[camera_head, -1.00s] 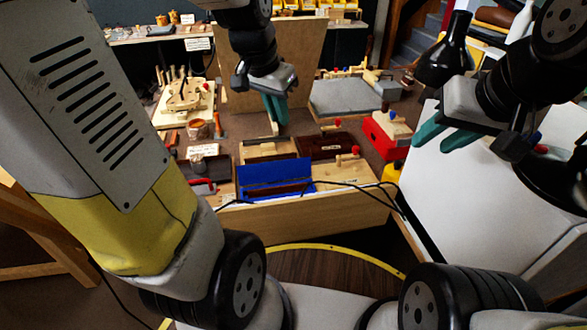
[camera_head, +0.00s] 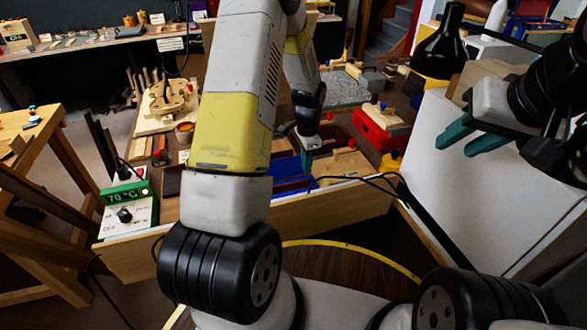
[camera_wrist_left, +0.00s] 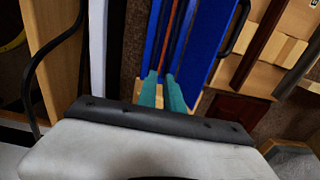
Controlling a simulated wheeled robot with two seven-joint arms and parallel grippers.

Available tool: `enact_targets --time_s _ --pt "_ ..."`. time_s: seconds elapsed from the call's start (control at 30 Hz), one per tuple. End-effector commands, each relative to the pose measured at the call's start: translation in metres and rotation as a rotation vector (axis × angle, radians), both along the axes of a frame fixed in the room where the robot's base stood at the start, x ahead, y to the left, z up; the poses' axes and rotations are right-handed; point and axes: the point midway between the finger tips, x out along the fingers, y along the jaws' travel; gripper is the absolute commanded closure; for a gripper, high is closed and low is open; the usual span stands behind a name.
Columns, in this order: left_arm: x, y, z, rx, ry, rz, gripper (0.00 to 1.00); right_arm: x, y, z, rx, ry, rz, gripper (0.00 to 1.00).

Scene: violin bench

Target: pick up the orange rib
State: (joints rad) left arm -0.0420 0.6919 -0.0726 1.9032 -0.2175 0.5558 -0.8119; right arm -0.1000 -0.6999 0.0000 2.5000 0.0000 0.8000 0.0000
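A thin orange-red strip, the orange rib (camera_wrist_left: 177,35), lies lengthwise in the blue tray (camera_wrist_left: 205,50) in the left wrist view. In the head view the blue tray (camera_head: 287,168) is partly behind my left arm, and I cannot make out the strip there. My left gripper (camera_wrist_left: 161,76) points along the strip, with its teal fingers a narrow gap apart and the strip's near end in line between the tips. I cannot tell whether they touch it. In the head view it is at the tray's right side (camera_head: 307,163). My right gripper (camera_head: 462,140) is open and empty, over the white surface.
A black cable (camera_head: 350,180) runs along the bench front. A green and white temperature box (camera_head: 128,205) stands at left. A red box (camera_head: 380,130) and a black bottle shape (camera_head: 440,50) are at right. A violin body (camera_head: 168,97) lies behind left.

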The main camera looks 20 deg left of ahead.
Motion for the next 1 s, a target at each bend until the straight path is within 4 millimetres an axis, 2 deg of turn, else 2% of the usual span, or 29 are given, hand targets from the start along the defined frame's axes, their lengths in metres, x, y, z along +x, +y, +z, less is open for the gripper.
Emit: enact_targets --time_s 0.3,0.4,0.67,0.7,0.73,1.0 --pt "-0.004 0.002 -0.045 0.000 0.002 0.001 0.89 0.000 0.000 0.000 0.000 0.000 0.000 0.64" --pt "-0.003 0.002 -0.053 0.000 0.002 0.002 0.89 0.000 0.000 0.000 0.000 0.000 0.000 0.64" --pt "-0.003 0.002 -0.054 -0.001 -0.001 0.002 0.89 0.000 0.000 0.000 0.000 0.000 0.000 0.64" --pt "-0.003 0.002 -0.054 -0.001 -0.001 0.002 0.97 0.000 0.000 0.000 0.000 0.000 0.000 0.64" --pt "-0.003 0.002 -0.054 -0.001 -0.001 0.002 1.00 0.000 0.000 0.000 0.000 0.000 0.000 0.64" --pt "-0.003 0.002 -0.054 0.000 0.000 0.002 1.00 0.000 0.000 0.000 0.000 0.000 0.000 0.64"
